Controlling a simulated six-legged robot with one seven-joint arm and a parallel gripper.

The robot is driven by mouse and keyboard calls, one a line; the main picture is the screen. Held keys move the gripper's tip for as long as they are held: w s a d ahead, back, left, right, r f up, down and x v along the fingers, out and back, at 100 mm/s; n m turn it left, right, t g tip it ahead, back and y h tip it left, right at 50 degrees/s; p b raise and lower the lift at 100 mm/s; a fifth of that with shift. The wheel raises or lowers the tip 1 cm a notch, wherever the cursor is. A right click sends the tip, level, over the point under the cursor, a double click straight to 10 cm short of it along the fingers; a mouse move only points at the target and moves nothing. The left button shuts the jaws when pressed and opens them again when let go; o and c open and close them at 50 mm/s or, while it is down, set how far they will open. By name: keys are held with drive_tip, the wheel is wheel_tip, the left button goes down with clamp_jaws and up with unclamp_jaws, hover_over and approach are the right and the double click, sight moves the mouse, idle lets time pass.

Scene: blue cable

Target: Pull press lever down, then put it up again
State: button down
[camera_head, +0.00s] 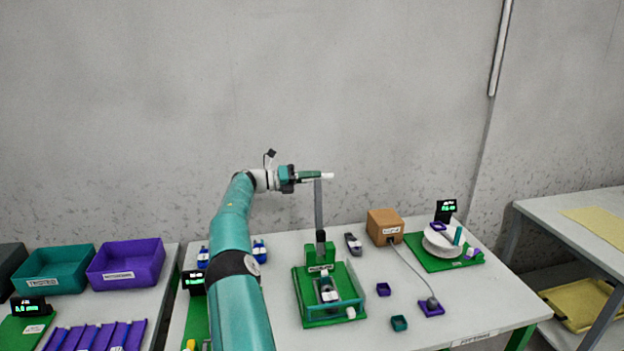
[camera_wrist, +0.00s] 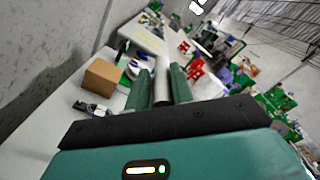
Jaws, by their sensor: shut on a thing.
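The green press (camera_head: 318,262) stands on the table in front of my arm. Its grey lever (camera_head: 319,205) points straight up, with a pale handle at the top. My gripper (camera_head: 314,175) is at the lever's top and reaches across it from the left. In the wrist view, my gripper's (camera_wrist: 161,88) two green fingers lie on either side of the silver handle (camera_wrist: 163,78), shut on it. A dark part with a white label (camera_head: 327,290) sits in the press base. The contact faces are hidden.
A brown box (camera_head: 385,226) and a dark grey-white part (camera_head: 353,244) stand right of the press. A cable (camera_head: 412,272) runs from the box to a purple block (camera_head: 431,307). A white turntable (camera_head: 441,240) is farther right.

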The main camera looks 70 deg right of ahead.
drive_tip(key=shift+w+d+f, duration=0.2)
drive_tip(key=shift+d+f, duration=0.05)
drive_tip(key=shift+f, duration=0.35)
drive_tip(key=c, duration=1.3)
unclamp_jaws()
drive_tip(key=shift+w, duration=0.15)
drive_tip(key=v, duration=0.7)
drive_tip(key=shift+a+r, duration=0.15)
drive_tip(key=shift+r, duration=0.05)
